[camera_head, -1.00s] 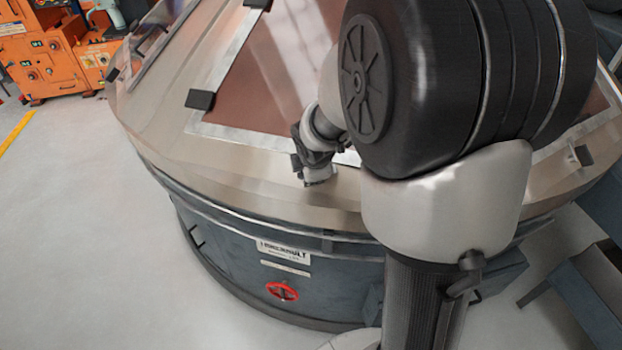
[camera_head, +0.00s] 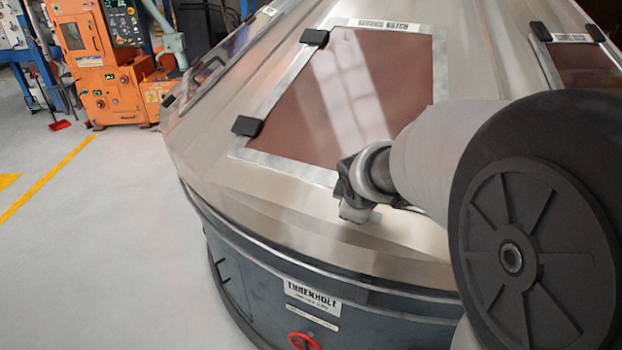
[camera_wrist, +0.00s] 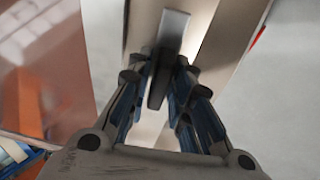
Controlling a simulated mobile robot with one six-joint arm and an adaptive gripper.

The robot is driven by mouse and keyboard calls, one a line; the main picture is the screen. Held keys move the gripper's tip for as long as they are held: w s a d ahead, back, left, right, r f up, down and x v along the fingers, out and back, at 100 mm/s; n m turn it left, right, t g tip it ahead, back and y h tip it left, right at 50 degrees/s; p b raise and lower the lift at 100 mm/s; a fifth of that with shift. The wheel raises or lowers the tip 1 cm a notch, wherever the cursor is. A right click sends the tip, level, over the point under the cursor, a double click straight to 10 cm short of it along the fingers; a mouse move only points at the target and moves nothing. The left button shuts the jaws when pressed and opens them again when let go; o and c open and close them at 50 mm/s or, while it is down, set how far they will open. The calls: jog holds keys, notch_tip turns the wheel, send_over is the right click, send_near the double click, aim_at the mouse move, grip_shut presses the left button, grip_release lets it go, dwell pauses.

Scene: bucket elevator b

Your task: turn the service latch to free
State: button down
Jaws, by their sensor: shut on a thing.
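My gripper (camera_wrist: 156,82) is shut on a dark grey bar (camera_wrist: 173,30) in the wrist view. I take the bar to be the service latch's handle. The bar stands lengthwise between the fingers, and its far end sticks out beyond them. In the head view my gripper (camera_head: 347,188) is small and low at the bottom edge of a framed brown hatch panel (camera_head: 330,100). The latch cannot be made out clearly there, and its turn position cannot be read.
The hatch lies on a sloping metal cover (camera_head: 290,215) over a dark blue round body (camera_head: 260,285) with a nameplate (camera_head: 313,297) and a red handwheel (camera_head: 303,341). Black clips (camera_head: 247,126) edge the hatch. An orange machine (camera_head: 105,65) stands far left. Grey floor (camera_head: 110,220) is clear at left.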

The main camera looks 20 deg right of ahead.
jog(key=c, duration=1.6)
grip_release()
jog(key=v, duration=1.2)
jog(key=shift+a, duration=0.1)
jog(key=s+a+f+m+g+y, duration=0.1)
jog(key=s+a+f+m, duration=0.2)
jog(key=s, duration=0.6)
jog(key=s+a+f+m+g+y, duration=0.1)
jog(key=s+a+f+m+y, duration=0.1)
jog(key=s+a+m, duration=0.4)
jog(key=s+a+f, duration=0.1)
jog(key=s+a, duration=0.1)
jog(key=s, duration=0.1)
jog(key=shift+s+f, duration=0.25)
jog(key=shift+s, duration=0.15)
